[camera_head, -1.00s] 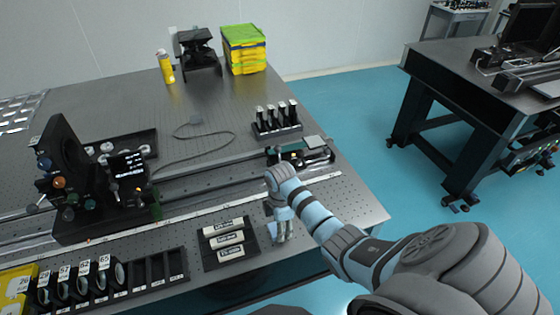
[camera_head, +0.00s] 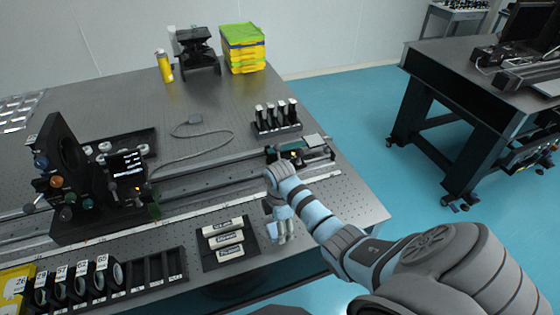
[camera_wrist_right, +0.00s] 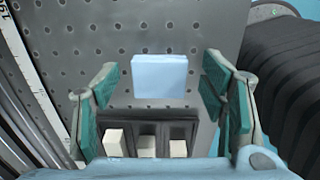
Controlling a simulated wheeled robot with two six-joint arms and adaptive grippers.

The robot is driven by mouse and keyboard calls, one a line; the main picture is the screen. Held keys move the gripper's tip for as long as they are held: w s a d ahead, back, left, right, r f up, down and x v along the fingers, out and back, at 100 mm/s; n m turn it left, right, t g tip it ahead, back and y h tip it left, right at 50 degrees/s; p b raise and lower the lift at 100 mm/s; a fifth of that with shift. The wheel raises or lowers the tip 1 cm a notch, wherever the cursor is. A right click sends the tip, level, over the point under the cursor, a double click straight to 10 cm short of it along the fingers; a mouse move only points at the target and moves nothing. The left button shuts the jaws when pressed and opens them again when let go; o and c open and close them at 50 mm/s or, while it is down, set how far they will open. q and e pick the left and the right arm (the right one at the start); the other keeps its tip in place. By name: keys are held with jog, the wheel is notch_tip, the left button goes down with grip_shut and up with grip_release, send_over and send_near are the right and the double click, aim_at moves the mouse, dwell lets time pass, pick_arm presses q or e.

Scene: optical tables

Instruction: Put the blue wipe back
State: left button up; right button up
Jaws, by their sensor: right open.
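The blue wipe (camera_wrist_right: 160,76) is a small pale blue square lying on the perforated table top. It shows between the open fingers in the right wrist view, and the fingers are apart from it on both sides. In the head view a small pale blue patch of the wipe (camera_head: 272,230) shows beside my gripper, the rest hidden. My right gripper (camera_head: 282,238) points down near the table's front edge. It is open and empty, with teal pads in the wrist view (camera_wrist_right: 160,90). My left gripper is not in view.
A black tray (camera_head: 214,264) with three white-labelled pieces lies just left of the gripper. A rail with optics (camera_head: 190,185) runs behind. A black rack (camera_head: 150,293) with lenses stands front left. A holder with several upright pieces (camera_head: 278,130) stands farther back.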

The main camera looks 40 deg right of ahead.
notch_tip(320, 180, up, 11)
jog(key=p, duration=0.1)
jog(key=shift+p, duration=0.35)
